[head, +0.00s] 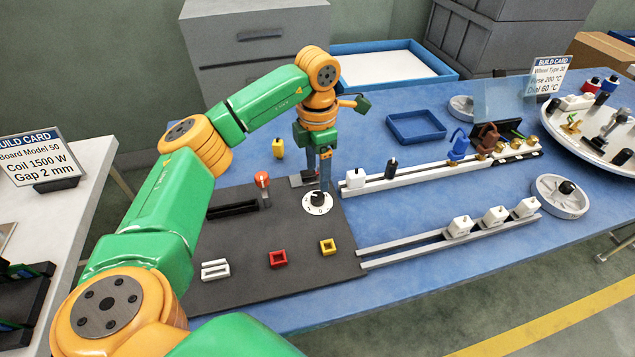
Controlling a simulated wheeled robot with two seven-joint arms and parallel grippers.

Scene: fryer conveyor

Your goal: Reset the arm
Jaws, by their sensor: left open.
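My left arm (160,205), green and orange, reaches in from the lower left and bends down over the dark panel. My left gripper (319,182) points down with its fingers open, just above or at the white dial (318,203) with a black knob. I cannot tell whether the fingertips touch the knob. Nothing shows held between the fingers. My right gripper is not in view.
The dark panel (300,255) bears a red-topped lever (262,181) and red, yellow and white frames. Rails (425,181) with several parts run to the right. A blue tray (416,127) and a round turntable (595,125) stand farther back. Blue table surface is free at front right.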

